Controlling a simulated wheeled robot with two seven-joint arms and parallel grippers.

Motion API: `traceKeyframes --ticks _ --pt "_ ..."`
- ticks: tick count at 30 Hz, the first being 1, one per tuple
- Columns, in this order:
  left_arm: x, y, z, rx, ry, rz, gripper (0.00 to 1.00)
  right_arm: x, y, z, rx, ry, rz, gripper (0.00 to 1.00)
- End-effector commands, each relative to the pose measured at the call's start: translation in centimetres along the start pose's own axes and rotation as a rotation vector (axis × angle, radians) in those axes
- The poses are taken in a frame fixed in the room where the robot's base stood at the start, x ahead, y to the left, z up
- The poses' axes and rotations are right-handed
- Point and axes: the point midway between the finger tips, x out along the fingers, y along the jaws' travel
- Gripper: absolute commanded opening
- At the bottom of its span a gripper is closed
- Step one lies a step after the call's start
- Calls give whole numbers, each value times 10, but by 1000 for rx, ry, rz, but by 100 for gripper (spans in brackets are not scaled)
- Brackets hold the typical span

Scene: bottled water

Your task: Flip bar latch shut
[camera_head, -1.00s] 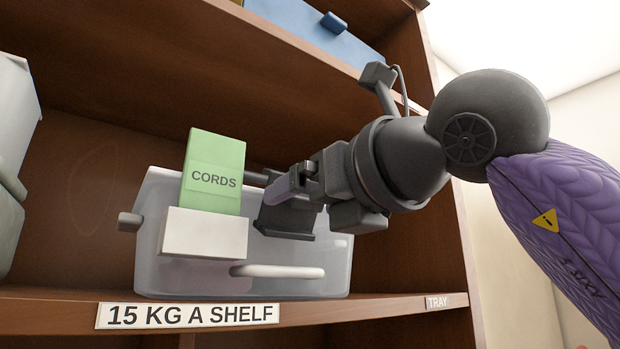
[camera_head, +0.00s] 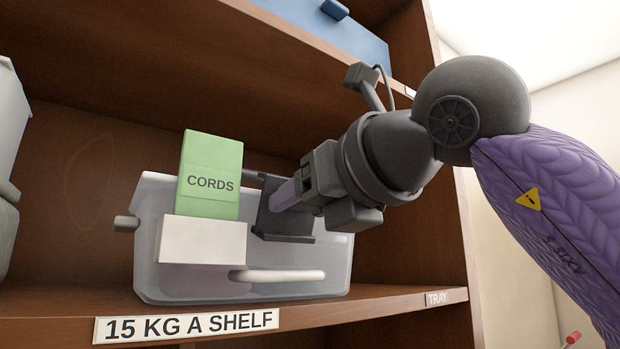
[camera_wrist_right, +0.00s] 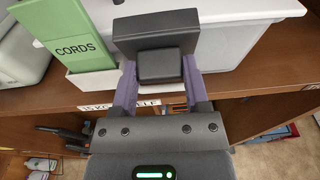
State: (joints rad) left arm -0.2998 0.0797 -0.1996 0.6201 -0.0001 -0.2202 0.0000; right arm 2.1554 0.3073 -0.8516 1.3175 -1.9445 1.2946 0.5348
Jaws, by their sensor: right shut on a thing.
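A pale translucent bin (camera_head: 330,268) stands on the shelf, with a dark latch (camera_head: 286,224) on the right part of its front. The latch has a flat plate and a lower lip; in the wrist view its plate (camera_wrist_right: 150,27) carries a small square block (camera_wrist_right: 158,68). My right gripper (camera_head: 281,197) reaches in from the right, and its purple fingers are closed on the two sides of that block. The fingers hide part of the latch in the head view, and I cannot tell its exact angle. My left gripper is not in view.
A green CORDS card (camera_head: 212,160) stands in a white holder (camera_head: 203,241) left of the latch. A white handle (camera_head: 280,276) sticks out below. Grey containers (camera_head: 8,130) stand at the left, a blue bin (camera_head: 330,32) above. The shelf's right side wall is near my wrist.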

Motion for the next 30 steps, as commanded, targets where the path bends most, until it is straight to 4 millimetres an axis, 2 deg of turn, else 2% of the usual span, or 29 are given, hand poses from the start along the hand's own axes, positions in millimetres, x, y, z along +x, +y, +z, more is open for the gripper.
traceKeyframes --ticks 1,3,7,12,21,22,26,27,30 --pt "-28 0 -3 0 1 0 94 1 0 17 -1 63 -1 0" --pt "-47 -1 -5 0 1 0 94 4 0 20 0 149 0 0" --pt "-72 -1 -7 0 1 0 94 8 0 20 -1 274 0 0" --pt "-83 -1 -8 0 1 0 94 12 0 15 -1 352 0 0" --pt "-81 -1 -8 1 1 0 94 12 0 11 -1 358 0 0" --pt "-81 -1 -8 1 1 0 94 12 0 11 -1 358 0 63" --pt "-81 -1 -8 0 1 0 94 12 0 11 -1 358 0 90" --pt "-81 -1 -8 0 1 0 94 12 0 11 -1 358 0 94" --pt "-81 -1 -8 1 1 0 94 12 0 12 -1 357 0 94"
